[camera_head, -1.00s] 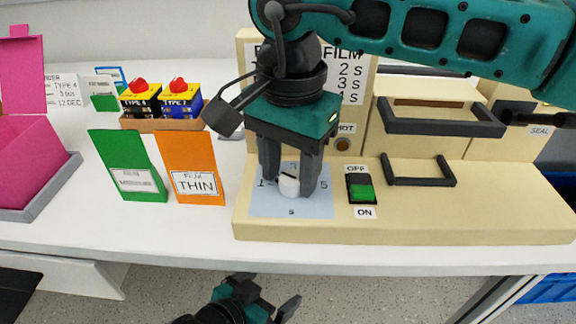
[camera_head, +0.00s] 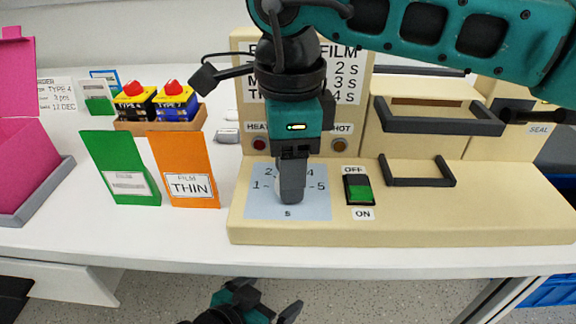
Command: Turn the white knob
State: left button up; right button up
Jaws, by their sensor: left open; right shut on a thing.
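My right gripper (camera_head: 290,197) points straight down over the pale blue dial label (camera_head: 316,207) on the cream machine. It is shut on the white knob. One dark finger faces the camera and hides the knob, so its pointer direction cannot be seen. The marks 1, 2, 4 and 5 show around the gripper, with "s" below; the 3 is hidden. My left gripper (camera_head: 271,297) is open and empty, low in the picture in front of the table edge.
A green switch (camera_head: 358,190) marked OFF and ON sits just right of the dial. Dark handles (camera_head: 418,180) are further right.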

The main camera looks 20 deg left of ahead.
pick_arm(q)
jog(key=shift+f, duration=0.1)
pick_arm(e)
jog(key=shift+s+f+m, duration=0.1)
jog(key=shift+s+m, duration=0.2)
jog(key=shift+m, duration=0.3)
jog(key=o, duration=0.8)
jog(key=shift+s, duration=0.15)
jog(key=shift+o, duration=0.2)
jog(key=shift+m, duration=0.3)
jog(key=shift+w+r, duration=0.2)
jog(key=shift+r, duration=0.45)
pick_arm(q)
jog(key=r+p, duration=0.1)
jog(key=p, duration=0.1)
jog(key=a+p, duration=0.1)
jog(key=shift+s+r+p, duration=0.25)
jog(key=shift+r+p, duration=0.1)
jog(key=shift+r, duration=0.05)
pick_arm(e)
notch_tip(320, 180, up, 12)
